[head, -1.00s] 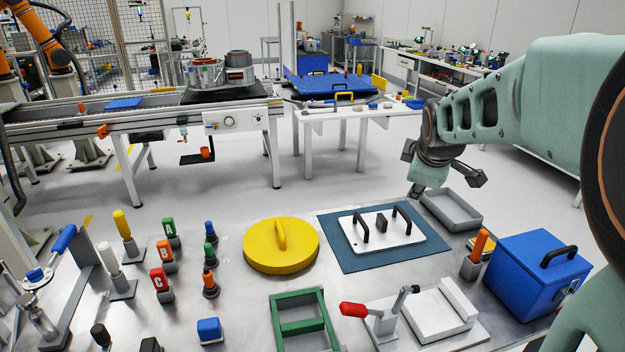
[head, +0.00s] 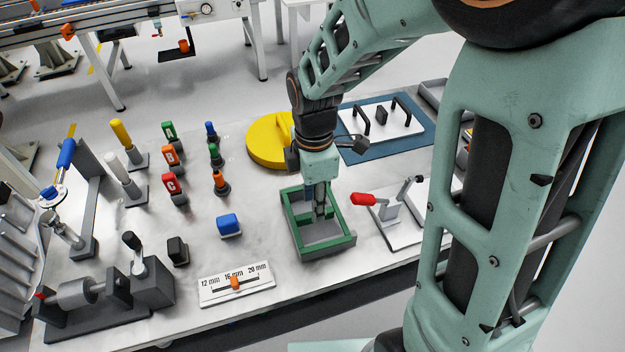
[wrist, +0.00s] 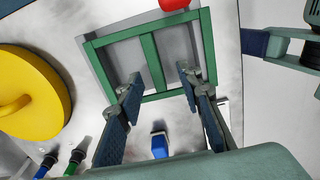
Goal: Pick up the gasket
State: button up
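A green rectangular frame with a crossbar, which looks like the gasket (head: 347,242), lies on a grey base on the metal table. It also shows in the wrist view (wrist: 96,68), with its crossbar running between my fingers. My gripper (head: 318,208) points down over the frame. In the wrist view my gripper (wrist: 158,76) is open, with nothing held between its fingers. The fingertips are on either side of the crossbar; I cannot tell whether they touch it. The arm hides part of the frame's back in the head view.
A red-handled clamp (head: 364,199) stands close to the frame's right. A yellow disc (head: 264,146) lies behind it. A blue block (head: 229,225) and a slider gauge (head: 237,284) are to the left. A white handled plate (head: 381,122) lies on a blue mat (head: 418,138).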

jog(key=shift+w+d+f, duration=0.1)
jog(key=shift+w+f, duration=0.15)
jog(key=shift+f, duration=1.05)
jog(key=shift+w+d+f, duration=0.1)
jog(key=shift+w+f, duration=0.1)
jog(key=shift+f, duration=1.1)
grip_shut()
